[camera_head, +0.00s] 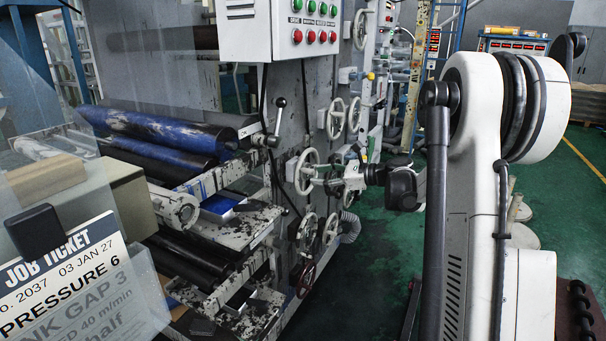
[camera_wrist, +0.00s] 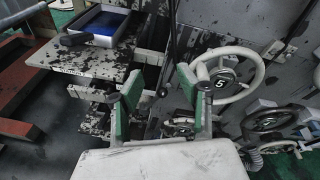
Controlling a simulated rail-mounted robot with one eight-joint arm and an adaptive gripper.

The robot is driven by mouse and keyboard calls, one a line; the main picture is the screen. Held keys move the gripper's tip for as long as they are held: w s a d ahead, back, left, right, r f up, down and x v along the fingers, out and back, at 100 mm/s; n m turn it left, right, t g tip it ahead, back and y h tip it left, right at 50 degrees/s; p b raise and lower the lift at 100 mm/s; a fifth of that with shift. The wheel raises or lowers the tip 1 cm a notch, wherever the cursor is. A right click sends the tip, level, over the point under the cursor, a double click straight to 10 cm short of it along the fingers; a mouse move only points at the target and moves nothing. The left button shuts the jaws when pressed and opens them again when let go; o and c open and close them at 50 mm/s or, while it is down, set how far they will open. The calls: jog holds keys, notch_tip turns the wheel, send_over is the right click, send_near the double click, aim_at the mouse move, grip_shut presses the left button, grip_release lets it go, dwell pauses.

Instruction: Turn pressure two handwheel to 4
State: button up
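A pale spoked handwheel (camera_wrist: 245,91) with a dark hub marked 5 is in the wrist view, right of centre. A pale handwheel (camera_head: 297,163) stands on the machine side in the head view, just left of my gripper (camera_head: 325,181). I cannot read which wheel is pressure two. In the wrist view my gripper (camera_wrist: 158,105) has its two green-padded fingers wide apart with nothing held between them. The right finger overlaps the left edge of the marked wheel in the picture; I cannot tell whether they touch.
More handwheels sit above (camera_head: 336,118) and below (camera_head: 307,232), and a darker wheel (camera_wrist: 270,121) shows at lower right in the wrist view. A splattered tray (camera_wrist: 85,58) juts out at left. A job ticket (camera_head: 75,275) reads PRESSURE 6. Green floor (camera_head: 380,245) is open at right.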

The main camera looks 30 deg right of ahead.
aim_at(307, 171)
jog(key=w+d+f+m+t+y, duration=0.15)
jog(key=d+f+m, duration=0.25)
jog(key=d, duration=0.5)
jog(key=shift+t, duration=0.45)
jog(key=b+x, duration=0.1)
jog(key=x, duration=1.2)
jog(key=shift+w+f, duration=0.15)
grip_shut()
